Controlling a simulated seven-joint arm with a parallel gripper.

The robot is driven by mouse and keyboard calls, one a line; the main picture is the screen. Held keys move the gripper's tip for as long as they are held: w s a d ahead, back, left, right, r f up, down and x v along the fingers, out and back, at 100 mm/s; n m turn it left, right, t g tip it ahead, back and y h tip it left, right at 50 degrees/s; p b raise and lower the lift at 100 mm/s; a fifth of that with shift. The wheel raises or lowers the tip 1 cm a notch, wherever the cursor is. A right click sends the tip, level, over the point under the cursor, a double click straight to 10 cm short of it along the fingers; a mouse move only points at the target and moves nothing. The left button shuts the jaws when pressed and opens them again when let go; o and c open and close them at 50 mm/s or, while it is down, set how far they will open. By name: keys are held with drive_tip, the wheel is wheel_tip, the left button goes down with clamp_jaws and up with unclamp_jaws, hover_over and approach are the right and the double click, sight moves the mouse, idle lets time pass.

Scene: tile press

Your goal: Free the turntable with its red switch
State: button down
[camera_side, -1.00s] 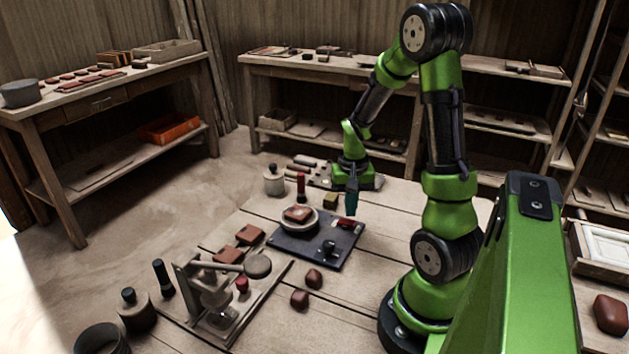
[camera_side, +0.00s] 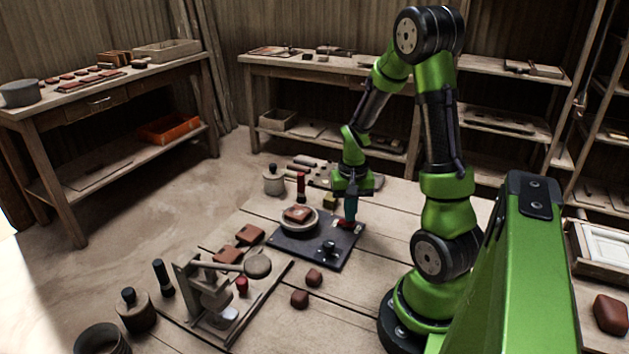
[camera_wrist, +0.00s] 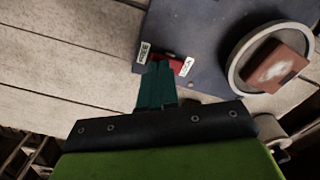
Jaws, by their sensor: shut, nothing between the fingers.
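The turntable (camera_side: 285,222) is a round pale disc on a dark base plate (camera_side: 310,250), with a reddish-brown tile (camera_side: 298,213) lying on it. In the wrist view the turntable's pale rim (camera_wrist: 236,76) shows at the right with the tile (camera_wrist: 277,68) on it. The red switch (camera_side: 345,225) sits near the plate's far right edge. In the wrist view the red switch (camera_wrist: 163,61) lies between two small white labels, partly hidden by my fingers. My gripper (camera_side: 350,220) is shut and empty, pointing down with its fingertips at the switch. I cannot tell whether they touch it.
A black knob (camera_side: 329,248) stands on the plate's near side. A lever press (camera_side: 215,295) stands at the front left. Dark red lumps (camera_side: 300,298) lie in front of the plate. A red-topped tool (camera_side: 301,187) and a yellowish block (camera_side: 330,200) stand behind it.

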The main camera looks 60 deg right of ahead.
drive_tip(key=shift+f, duration=0.5)
drive_tip(key=shift+r, duration=3.55)
drive_tip(key=shift+a+f, duration=0.1)
drive_tip(key=shift+a, duration=0.1)
drive_tip(key=a+r+n+t, duration=0.2)
drive_tip(key=a+r, duration=0.3)
drive_tip(key=a, duration=0.3)
drive_tip(key=a+r+n+t+y, duration=0.1)
drive_tip(key=a+r+n+t, duration=0.1)
drive_tip(key=a, duration=0.6)
drive_tip(key=a+r+n+t+y, duration=0.1)
drive_tip(key=a+r+n+t, duration=0.2)
drive_tip(key=a+r, duration=0.4)
drive_tip(key=shift+w+a+r+n, duration=0.15)
drive_tip(key=shift+a+r+n, duration=0.2)
drive_tip(key=shift+a+n, duration=0.15)
drive_tip(key=shift+d, duration=0.1)
